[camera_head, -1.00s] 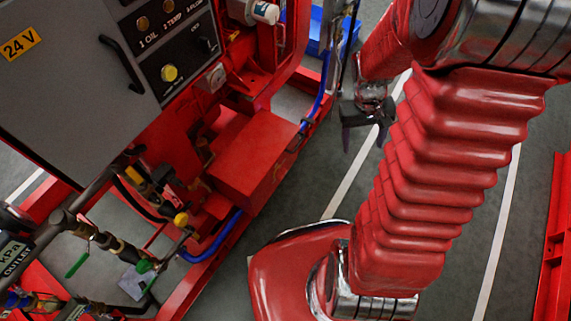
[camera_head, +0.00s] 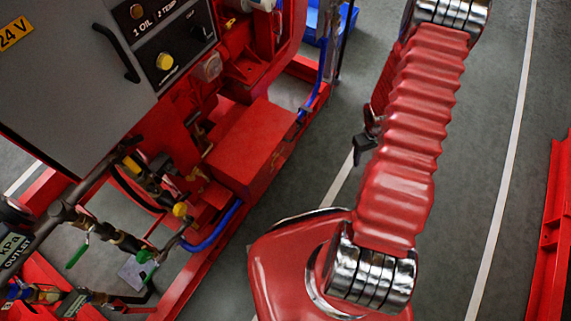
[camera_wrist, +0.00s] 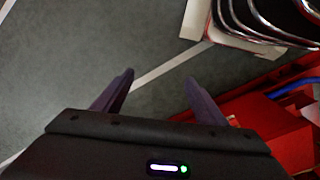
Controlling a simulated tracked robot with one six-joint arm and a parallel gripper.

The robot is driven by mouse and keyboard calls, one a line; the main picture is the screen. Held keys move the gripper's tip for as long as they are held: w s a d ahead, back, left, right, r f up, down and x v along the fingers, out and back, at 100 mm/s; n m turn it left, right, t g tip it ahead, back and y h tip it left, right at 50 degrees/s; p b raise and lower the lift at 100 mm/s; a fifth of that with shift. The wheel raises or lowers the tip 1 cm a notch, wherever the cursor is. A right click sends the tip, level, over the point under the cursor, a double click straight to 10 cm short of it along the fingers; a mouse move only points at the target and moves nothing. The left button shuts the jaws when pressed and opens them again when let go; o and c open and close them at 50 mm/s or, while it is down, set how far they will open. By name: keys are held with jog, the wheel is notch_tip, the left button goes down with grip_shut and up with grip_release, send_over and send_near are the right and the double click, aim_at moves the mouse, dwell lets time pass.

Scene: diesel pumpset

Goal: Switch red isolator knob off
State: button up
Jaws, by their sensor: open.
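I cannot make out a red isolator knob for certain in either view. In the head view, the pumpset's grey control panel (camera_head: 75,85) has a yellow knob (camera_head: 165,62) on a black plate and a small pale box (camera_head: 207,68) beside it. My gripper (camera_head: 362,147) is right of the pumpset, over the floor and partly hidden behind my arm. In the wrist view, my gripper (camera_wrist: 159,78) has its two dark fingers spread with nothing between them. It is well apart from the panel.
A red box-shaped housing (camera_head: 245,145) and a blue hose (camera_head: 212,232) lie along the pumpset's near side. Pipes and green-handled valves (camera_head: 78,255) are at lower left. A red rail (camera_head: 552,235) stands at far right. Grey floor (camera_head: 480,130) with white lines is clear between.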

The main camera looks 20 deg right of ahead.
aim_at(280, 162)
jog(key=s+a+f+n+t+y, duration=0.15)
jog(key=a+f, duration=0.25)
jog(key=f, duration=0.8)
jog(key=w+a+f+n+t+y, duration=0.1)
jog(key=a+f+n+t+y, duration=0.2)
jog(key=f, duration=0.8)
jog(key=w+a+f+n+t+y, duration=0.1)
jog(key=w+a+f+t+y, duration=0.15)
jog(key=a, duration=0.55)
jog(key=w+a+r+n+t+y, duration=0.2)
jog(key=w+r+t+y, duration=0.1)
jog(key=r, duration=0.5)
jog(key=shift+w+a+r+t, duration=0.3)
jog(key=shift+w+a+r, duration=0.1)
jog(key=shift+w, duration=0.5)
jog(key=shift+w+a+f+n, duration=0.1)
jog(key=shift+f+n, duration=0.05)
jog(key=shift+n, duration=0.1)
jog(key=x, duration=1.3)
jog(key=shift+w+a, duration=0.1)
jog(key=shift+a, duration=0.15)
